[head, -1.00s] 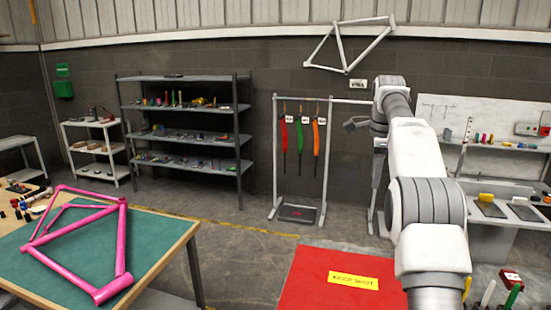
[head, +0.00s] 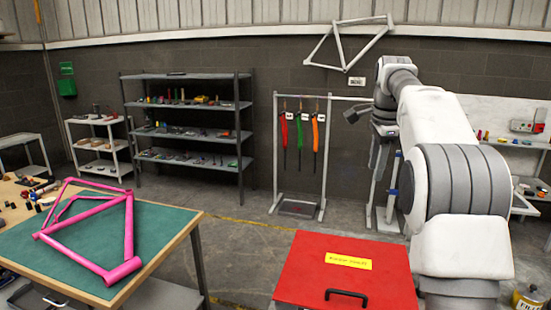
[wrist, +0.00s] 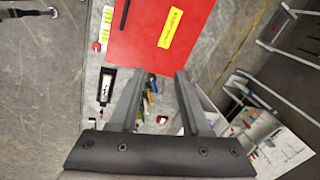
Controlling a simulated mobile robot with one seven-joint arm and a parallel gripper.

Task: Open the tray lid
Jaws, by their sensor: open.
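The red lid (head: 345,268) with a yellow label (head: 348,260) and a black bar handle (head: 346,296) lies flat and shut at the front centre of the head view. What it covers is hidden. In the wrist view the red lid (wrist: 150,40) and its yellow label (wrist: 170,27) show beyond the fingers, with a dark bar, apparently the handle (wrist: 125,15), near its left side. My gripper (wrist: 160,75) is open with nothing between its fingers.
A green-topped bench (head: 165,235) with a pink bicycle frame (head: 128,230) stands at left. A dark shelf rack (head: 240,125) and a hanging rail (head: 275,150) stand at the back. Small bottles and tools, including a black tube (wrist: 106,85), lie under my gripper. Floor between bench and lid is clear.

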